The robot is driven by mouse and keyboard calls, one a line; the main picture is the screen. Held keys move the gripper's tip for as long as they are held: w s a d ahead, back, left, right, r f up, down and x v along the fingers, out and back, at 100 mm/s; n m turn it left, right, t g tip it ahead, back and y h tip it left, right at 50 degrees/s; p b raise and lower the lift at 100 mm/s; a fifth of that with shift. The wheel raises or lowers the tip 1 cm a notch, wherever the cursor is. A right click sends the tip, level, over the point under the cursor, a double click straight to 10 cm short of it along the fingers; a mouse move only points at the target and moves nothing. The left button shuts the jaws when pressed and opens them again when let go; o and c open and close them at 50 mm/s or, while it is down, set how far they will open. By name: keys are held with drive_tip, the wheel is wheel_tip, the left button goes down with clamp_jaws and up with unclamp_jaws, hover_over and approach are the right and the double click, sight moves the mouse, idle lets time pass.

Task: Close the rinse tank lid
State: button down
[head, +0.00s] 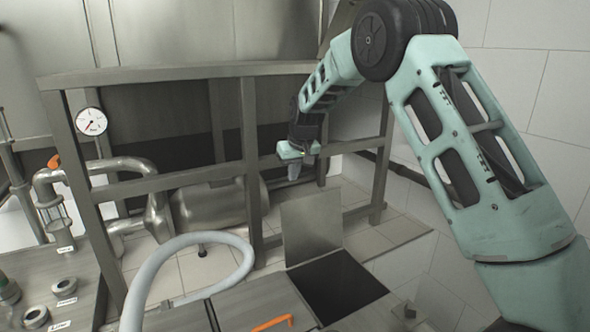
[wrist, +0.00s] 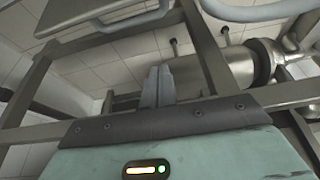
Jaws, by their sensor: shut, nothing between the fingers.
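A square grey metal lid (head: 312,222) stands open, roughly upright, at the far edge of a dark square tank opening (head: 338,286) in the head view. I cannot read a label that names this tank. My gripper (head: 294,172) is above and behind the lid, near the metal frame, and apart from the lid. Its fingers point down. In the wrist view the two grey fingers (wrist: 157,86) are together with nothing between them. A flat metal panel (wrist: 75,14) shows at the top left there; I cannot tell whether it is the lid.
A metal frame (head: 249,150) stands behind the lid, with a pipe and cylinder (head: 207,208) behind it. A pale hose (head: 188,240) curves left of the lid. An orange handle (head: 272,323) lies on the closed top in front. A gauge (head: 91,121) is at left.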

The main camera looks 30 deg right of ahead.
wheel_tip(320, 180, down, 6)
drive_tip(key=s+p, duration=0.1)
drive_tip(key=p, duration=0.2)
drive_tip(key=shift+s+f, duration=0.15)
drive_tip(key=shift+s, duration=0.2)
drive_tip(key=shift+a, duration=0.1)
